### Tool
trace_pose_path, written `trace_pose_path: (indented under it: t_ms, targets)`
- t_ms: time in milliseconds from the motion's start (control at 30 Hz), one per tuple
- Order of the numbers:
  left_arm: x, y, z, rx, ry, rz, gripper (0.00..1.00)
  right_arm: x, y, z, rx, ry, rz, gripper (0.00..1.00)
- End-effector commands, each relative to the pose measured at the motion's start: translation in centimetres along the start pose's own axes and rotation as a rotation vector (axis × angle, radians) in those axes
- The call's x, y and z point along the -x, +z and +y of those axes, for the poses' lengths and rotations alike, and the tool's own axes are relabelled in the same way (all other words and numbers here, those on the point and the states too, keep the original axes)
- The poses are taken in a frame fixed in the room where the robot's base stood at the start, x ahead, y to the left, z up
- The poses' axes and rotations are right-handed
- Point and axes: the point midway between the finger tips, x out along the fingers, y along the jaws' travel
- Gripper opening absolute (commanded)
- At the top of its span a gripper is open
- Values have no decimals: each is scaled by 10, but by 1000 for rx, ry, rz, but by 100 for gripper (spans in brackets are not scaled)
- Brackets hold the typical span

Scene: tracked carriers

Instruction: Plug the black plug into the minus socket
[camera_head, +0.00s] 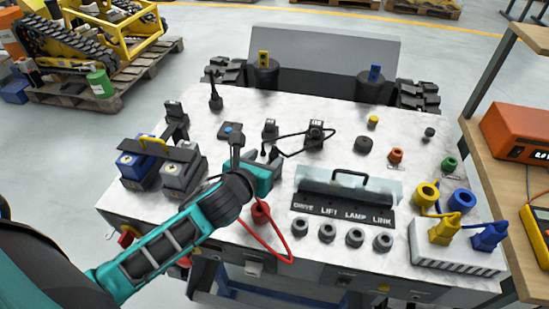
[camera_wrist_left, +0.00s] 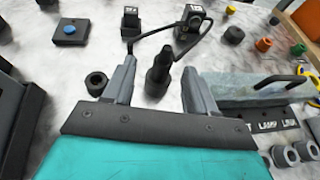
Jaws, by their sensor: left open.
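My left gripper (camera_head: 256,151) is open over the white panel, pointing away from me. In the left wrist view, a black plug (camera_wrist_left: 159,76) stands upright between the fingertips of this gripper (camera_wrist_left: 158,70), with a gap on each side. A thin black cable runs near the plug to a small black block (camera_wrist_left: 192,22). A black ring-shaped socket (camera_wrist_left: 96,82) is just left of the left finger. No minus mark is readable, so I cannot tell whether it is the minus socket. A red plug (camera_head: 260,211) with a red cable is below the gripper. My right gripper is not in view.
Battery-like boxes (camera_head: 150,165) with a yellow handle stand at the left of the panel. A labelled strip (camera_head: 340,211) with a clear cover and several grey sockets is right of the gripper. Yellow (camera_head: 445,229) and blue (camera_head: 489,236) plugs stand at the right. A wooden bench lies beyond.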

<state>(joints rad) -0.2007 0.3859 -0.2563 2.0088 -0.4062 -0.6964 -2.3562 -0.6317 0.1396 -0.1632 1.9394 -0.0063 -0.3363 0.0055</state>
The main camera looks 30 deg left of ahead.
Motion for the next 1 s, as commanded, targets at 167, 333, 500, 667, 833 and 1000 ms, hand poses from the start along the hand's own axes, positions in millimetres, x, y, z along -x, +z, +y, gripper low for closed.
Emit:
trace_pose_path:
  t_ms: [167, 333, 500, 667, 833, 1000]
  targets:
    - [-15, 0, 0, 2, -1, 0, 57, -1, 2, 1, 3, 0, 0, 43]
    - [-32, -2, -3, 5, 0, 0, 57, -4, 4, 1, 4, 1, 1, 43]
    - [-57, -2, -5, 2, 1, 0, 57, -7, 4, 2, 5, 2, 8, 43]
    - [-67, -2, -5, 1, -1, 1, 57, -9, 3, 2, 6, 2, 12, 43]
    - [-67, -2, -5, 0, -1, 1, 57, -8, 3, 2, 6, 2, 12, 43]
    - [-67, -2, -5, 0, -1, 1, 45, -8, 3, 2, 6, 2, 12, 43]
